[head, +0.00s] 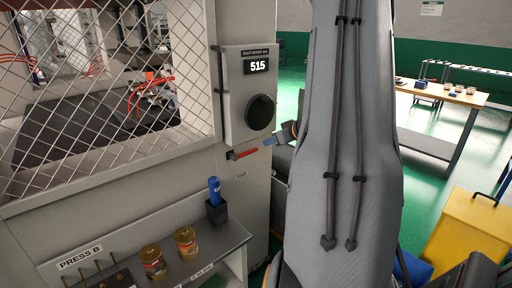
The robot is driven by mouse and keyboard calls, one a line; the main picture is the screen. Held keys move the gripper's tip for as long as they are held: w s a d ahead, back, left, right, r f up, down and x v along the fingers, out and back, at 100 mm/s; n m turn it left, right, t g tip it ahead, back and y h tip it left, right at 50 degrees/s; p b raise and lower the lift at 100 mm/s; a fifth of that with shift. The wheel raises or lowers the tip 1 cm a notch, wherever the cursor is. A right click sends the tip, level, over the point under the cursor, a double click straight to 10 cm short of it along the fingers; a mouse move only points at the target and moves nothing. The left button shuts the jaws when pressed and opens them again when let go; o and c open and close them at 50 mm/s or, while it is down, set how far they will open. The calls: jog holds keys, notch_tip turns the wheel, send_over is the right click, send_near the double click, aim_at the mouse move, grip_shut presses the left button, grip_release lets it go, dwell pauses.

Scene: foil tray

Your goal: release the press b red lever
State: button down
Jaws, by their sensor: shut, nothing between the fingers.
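The red lever (242,154) sticks out to the right from the lower part of a grey control box (235,112) on the press. It lies nearly level, with a dark base at its left end. My gripper (268,141) is just right of the lever's tip, its bluish fingertips pointing left. It looks shut and empty. I cannot tell whether it touches the lever. Much of my gripper is hidden behind my large grey arm link. A "PRESS B" label (81,256) is on the ledge at lower left.
The box has a display (257,66) reading 515 and a black knob (260,112). A wire mesh guard (100,110) is at left. A yellow bin (470,235) is at right.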

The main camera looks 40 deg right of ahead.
jog(key=p+x, duration=0.1)
jog(key=x, duration=0.9)
jog(key=shift+p, duration=0.4)
jog(key=shift+w+f, duration=0.1)
jog(key=shift+f, duration=0.05)
